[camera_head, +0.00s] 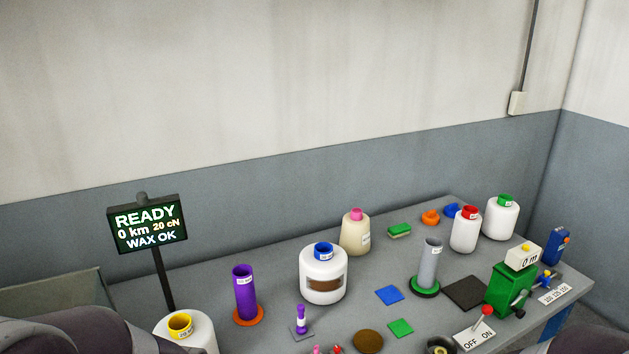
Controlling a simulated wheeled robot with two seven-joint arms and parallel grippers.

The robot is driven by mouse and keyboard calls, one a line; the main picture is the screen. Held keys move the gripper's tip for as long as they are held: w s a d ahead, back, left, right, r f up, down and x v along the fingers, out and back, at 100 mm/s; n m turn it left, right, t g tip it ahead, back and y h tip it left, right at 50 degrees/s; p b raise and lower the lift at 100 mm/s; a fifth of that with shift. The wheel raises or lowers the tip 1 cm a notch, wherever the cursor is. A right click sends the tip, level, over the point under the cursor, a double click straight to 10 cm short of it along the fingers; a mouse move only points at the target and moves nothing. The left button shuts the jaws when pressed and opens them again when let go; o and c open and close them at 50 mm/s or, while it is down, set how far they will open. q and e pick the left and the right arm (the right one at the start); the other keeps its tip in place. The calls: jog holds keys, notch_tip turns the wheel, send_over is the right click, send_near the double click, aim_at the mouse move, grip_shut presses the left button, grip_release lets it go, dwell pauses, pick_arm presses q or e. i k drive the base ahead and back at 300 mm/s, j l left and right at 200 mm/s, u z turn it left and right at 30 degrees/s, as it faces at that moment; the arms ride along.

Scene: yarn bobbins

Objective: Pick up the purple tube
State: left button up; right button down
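The purple tube (245,292) stands upright at the left part of the table, with an orange ring or disc (249,320) around its foot. It has an open top and a small white label near its upper rim. A smaller purple and white striped piece (301,320) stands on a grey base to its right. Neither of my grippers shows in this view. Dark rounded parts, which look like my own arms, show at the bottom left and bottom right edges.
A white bobbin with a yellow core (197,331) is at the front left, below a display on a post (147,224). A blue-cored bobbin (323,283) stands right of the tube. A grey tube (431,263) and green box (508,290) are further right. The grey table (220,268) is bare behind the tube.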

aim_at(242, 274)
jog(key=u, duration=1.95)
jog(key=z, duration=1.8)
jog(key=j+z, duration=0.65)
jog(key=z, duration=0.2)
jog(key=j+z, duration=0.4)
jog(key=i+l, duration=0.05)
